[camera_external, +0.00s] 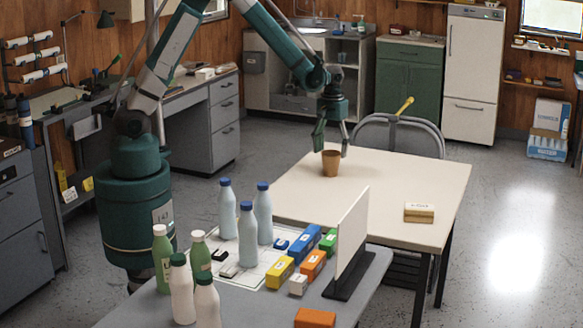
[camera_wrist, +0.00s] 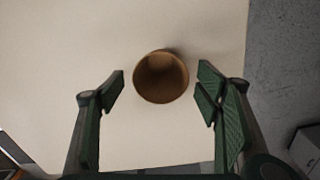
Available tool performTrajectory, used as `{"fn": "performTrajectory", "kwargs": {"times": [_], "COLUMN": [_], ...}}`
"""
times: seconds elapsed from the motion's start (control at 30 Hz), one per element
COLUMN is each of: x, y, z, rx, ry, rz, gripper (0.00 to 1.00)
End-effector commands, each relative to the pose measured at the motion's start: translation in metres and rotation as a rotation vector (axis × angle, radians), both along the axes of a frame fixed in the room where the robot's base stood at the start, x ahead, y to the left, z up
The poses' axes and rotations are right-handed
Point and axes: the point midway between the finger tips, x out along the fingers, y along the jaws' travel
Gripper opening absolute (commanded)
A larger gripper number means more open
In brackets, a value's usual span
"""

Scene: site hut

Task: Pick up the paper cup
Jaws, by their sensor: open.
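A brown paper cup (camera_external: 331,163) stands upright on the cream table (camera_external: 380,190), near its far left part. In the wrist view the cup (camera_wrist: 161,77) is seen from above, with its open mouth facing the camera. My gripper (camera_external: 332,150) is just above the cup in the external view. In the wrist view my gripper (camera_wrist: 160,85) is open, with one green finger on each side of the cup. A gap shows between each finger and the cup in that view. I cannot tell exactly how high the fingertips are above the tabletop.
A small tan box (camera_external: 419,212) lies on the table's right part. A grey chair (camera_external: 400,122) stands behind the table. An upright white panel (camera_external: 352,232), coloured boxes (camera_external: 305,243) and several bottles (camera_external: 247,222) stand on the grey front table. The cream table around the cup is clear.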

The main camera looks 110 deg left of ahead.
Motion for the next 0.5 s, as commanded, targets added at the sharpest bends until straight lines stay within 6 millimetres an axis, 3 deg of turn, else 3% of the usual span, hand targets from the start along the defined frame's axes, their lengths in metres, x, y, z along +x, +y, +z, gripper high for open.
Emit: {"fn": "performTrajectory", "kwargs": {"times": [0.3, 0.5], "x": [-0.001, -0.001], "y": [0.001, 0.001], "z": [-0.036, -0.043], "rx": [0.0, 0.0], "ry": [0.0, 0.0], "rz": [0.0, 0.0], "gripper": [0.64, 0.64]}}
